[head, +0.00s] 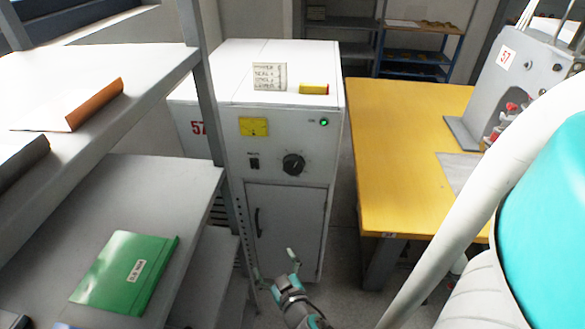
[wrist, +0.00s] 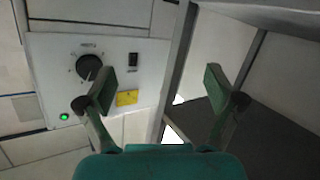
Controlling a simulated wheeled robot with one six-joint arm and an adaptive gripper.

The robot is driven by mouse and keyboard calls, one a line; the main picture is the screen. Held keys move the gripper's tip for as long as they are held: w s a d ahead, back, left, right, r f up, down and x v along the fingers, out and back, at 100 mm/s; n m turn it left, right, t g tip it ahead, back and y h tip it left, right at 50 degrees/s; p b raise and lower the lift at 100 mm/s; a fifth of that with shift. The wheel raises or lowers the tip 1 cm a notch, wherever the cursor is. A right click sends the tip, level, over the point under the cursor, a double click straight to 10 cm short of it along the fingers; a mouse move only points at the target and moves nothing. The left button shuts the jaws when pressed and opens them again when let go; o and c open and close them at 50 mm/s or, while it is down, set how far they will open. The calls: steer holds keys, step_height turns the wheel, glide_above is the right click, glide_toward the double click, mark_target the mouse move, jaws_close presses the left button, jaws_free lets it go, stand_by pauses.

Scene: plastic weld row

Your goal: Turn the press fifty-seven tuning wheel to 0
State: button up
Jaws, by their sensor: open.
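The tuning wheel (head: 293,163) is a round black knob on the front panel of the white cabinet (head: 283,218) marked 57. It also shows in the wrist view (wrist: 89,66), upper left, with a dial scale around it; the numbers are too small to read. A light mark shows on the knob's lower side there. My gripper (head: 275,266) is open and empty, below the panel in front of the cabinet door. In the wrist view my gripper (wrist: 160,92) has its fingers wide apart. The left finger appears beside the knob; I cannot tell whether they touch.
A lit green lamp (head: 324,122), yellow meter (head: 254,127) and black switch (head: 255,163) share the panel. A grey shelf rack with a green folder (head: 125,272) stands close on the left. A yellow table (head: 410,150) with a grey machine (head: 525,85) stands right.

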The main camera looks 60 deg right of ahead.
steer(key=w+d+r+m+g+h, duration=0.2)
steer(key=w+d+r+m+h, duration=0.15)
steer(key=d, duration=0.35)
steer(key=m+g+h, duration=0.3)
steer(key=m+h, duration=0.1)
glide_toward(293, 168)
steer(key=shift+n, duration=0.25)
steer(key=x, duration=1)
steer(key=shift+w+d, duration=0.1)
steer(key=shift+d, duration=0.1)
steer(key=c, duration=1.1)
